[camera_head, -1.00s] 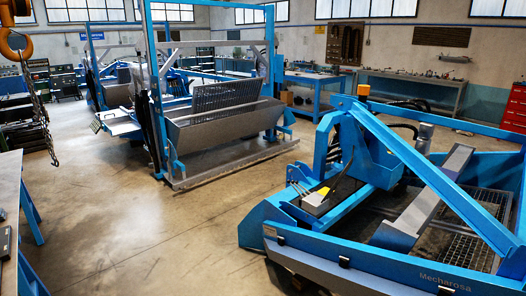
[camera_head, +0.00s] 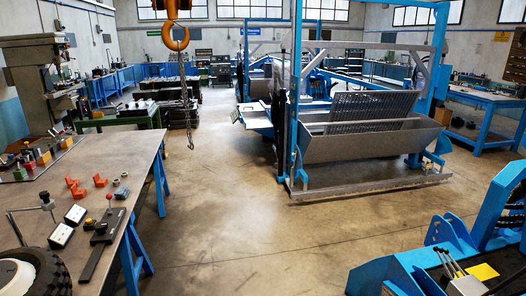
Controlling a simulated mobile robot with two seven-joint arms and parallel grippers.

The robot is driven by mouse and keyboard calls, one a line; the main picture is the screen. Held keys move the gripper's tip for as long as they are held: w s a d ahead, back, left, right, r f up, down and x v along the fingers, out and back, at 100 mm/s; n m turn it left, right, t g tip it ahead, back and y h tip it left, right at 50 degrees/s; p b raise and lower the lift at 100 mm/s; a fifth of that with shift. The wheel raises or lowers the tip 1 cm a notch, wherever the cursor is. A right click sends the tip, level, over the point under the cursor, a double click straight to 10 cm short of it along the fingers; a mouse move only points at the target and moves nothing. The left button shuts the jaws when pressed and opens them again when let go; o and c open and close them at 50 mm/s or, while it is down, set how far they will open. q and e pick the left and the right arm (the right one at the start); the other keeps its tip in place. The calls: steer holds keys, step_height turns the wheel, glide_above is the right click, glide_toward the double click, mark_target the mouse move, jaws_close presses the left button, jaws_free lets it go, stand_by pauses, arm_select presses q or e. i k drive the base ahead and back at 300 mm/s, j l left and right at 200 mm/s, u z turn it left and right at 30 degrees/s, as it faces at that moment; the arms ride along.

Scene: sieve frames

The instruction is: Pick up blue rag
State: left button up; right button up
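I see no blue rag that I can make out in the head view. Neither of my grippers is in the picture. A grey-topped workbench (camera_head: 138,165) with blue legs stands at the left and holds red-orange parts (camera_head: 75,188), small black-and-white boxes (camera_head: 61,235) and a dark measuring tool (camera_head: 102,245). Blue things in view are machine frames and bench legs.
An orange crane hook (camera_head: 175,36) with a chain hangs at the upper left middle. A blue-framed machine with a grey trough (camera_head: 370,145) stands ahead. Another blue machine (camera_head: 440,255) fills the lower right. Bare concrete floor (camera_head: 235,215) lies between.

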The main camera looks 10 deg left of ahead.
mark_target(123, 193)
steer(key=i+j+u, duration=0.15)
steer(key=i+u, duration=0.25)
steer(key=i, duration=0.3)
steer(key=i+l+u, duration=0.1)
steer(key=i+u, duration=0.3)
steer(key=i, duration=0.3)
steer(key=i+l+u, duration=0.15)
steer(key=i, duration=0.35)
steer(key=i+l+u, duration=0.2)
steer(key=i, duration=0.25)
steer(key=i+l+u, duration=0.15)
steer(key=i, duration=0.35)
steer(key=i+l+u, duration=0.15)
steer(key=i, duration=0.3)
steer(key=i+l+u, duration=0.1)
steer(key=i, duration=0.35)
